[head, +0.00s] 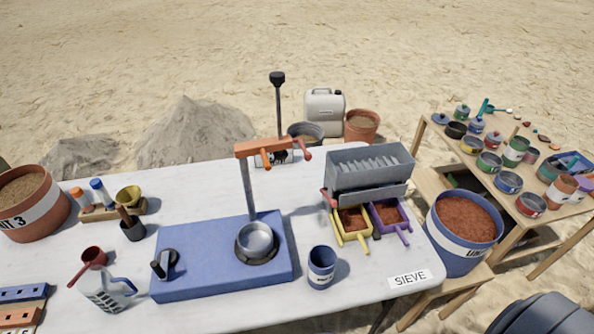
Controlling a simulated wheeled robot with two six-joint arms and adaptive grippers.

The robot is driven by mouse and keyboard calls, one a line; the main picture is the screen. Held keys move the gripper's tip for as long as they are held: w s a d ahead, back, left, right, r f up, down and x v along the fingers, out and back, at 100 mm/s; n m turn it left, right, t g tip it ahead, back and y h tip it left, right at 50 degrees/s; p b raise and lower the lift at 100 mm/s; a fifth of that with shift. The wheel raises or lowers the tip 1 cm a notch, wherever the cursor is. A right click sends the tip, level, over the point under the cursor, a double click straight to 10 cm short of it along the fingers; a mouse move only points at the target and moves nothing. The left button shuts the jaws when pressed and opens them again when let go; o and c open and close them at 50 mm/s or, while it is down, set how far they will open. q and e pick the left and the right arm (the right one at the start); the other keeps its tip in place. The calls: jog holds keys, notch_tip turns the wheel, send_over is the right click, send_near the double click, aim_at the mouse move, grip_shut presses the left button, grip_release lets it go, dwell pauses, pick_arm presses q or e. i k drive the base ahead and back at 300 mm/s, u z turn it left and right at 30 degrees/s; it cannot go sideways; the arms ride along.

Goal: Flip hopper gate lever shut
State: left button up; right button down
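The grey hopper (369,170), a metal trough with a row of slanted fins inside, stands at the right end of the white table. A small red part (329,197) sticks out at its lower left and looks like the gate lever; it is too small to tell its position clearly. Below the hopper's front sit a yellow pan (341,226) and a purple pan (405,238), both holding reddish-brown soil. Neither of my grippers is in view.
Left of the hopper stands a blue-based press (200,285) with an orange crossbar (262,147) and a metal bowl. A blue cup (321,281) stands in front of the hopper. A blue bucket of red soil (438,240) is at the right, beside a wooden shelf of pots.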

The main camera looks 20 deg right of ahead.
aim_at(333, 203)
jog(key=k, duration=0.35)
jog(key=z, duration=0.9)
jog(key=i, duration=0.5)
